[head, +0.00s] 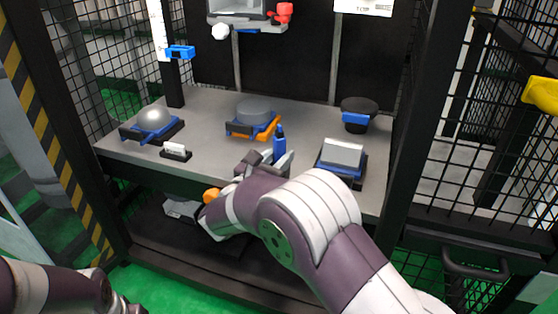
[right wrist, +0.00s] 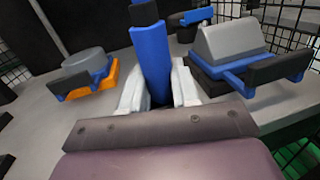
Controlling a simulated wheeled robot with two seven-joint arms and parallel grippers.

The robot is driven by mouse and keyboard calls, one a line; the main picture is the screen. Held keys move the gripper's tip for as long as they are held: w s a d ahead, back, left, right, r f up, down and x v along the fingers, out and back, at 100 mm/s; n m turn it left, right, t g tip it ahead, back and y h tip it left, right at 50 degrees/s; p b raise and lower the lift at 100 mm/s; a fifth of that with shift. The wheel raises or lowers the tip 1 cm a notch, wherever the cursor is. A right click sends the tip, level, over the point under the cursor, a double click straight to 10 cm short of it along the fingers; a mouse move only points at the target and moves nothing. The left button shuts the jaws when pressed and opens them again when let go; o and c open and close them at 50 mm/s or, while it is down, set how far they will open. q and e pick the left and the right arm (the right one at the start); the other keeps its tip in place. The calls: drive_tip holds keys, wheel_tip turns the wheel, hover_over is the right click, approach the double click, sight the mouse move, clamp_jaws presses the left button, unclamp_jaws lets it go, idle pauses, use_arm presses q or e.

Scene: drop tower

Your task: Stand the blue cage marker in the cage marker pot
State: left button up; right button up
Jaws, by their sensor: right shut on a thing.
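The blue cage marker (head: 279,145) has a blue body and a dark upper end. It stands about upright in my right gripper (head: 268,161), over the front of the grey table. In the right wrist view the marker (right wrist: 151,60) is between the pale fingers of the right gripper (right wrist: 158,92), which is shut on it. Its lower end is hidden by the gripper. I cannot pick out the marker pot for certain; a dark round-topped thing with a blue band (head: 357,115) stands at the back right. My left gripper (head: 118,304) shows only partly at the bottom left; its jaws are unclear.
On the table (head: 213,117) are a grey dome in a blue cradle (head: 153,121), a grey disc in a blue-orange cradle (head: 254,115), a wedge in a blue cradle (head: 343,155) and a small white card (head: 175,149). Dark posts and mesh flank the table.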

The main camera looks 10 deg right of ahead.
drive_tip(key=f, duration=0.3)
drive_tip(key=shift+s, duration=0.2)
drive_tip(key=o, duration=1)
drive_tip(key=shift+f, duration=0.1)
drive_tip(key=shift+o, duration=0.5)
drive_tip(key=shift+a, duration=0.1)
drive_tip(key=s+a+r+p, duration=0.2)
drive_tip(key=s+a+p, duration=0.3)
drive_tip(key=s+a, duration=0.3)
drive_tip(key=shift+s+a+r+p, duration=0.2)
drive_tip(key=shift+a+r+p, duration=0.1)
drive_tip(key=shift+a, duration=0.3)
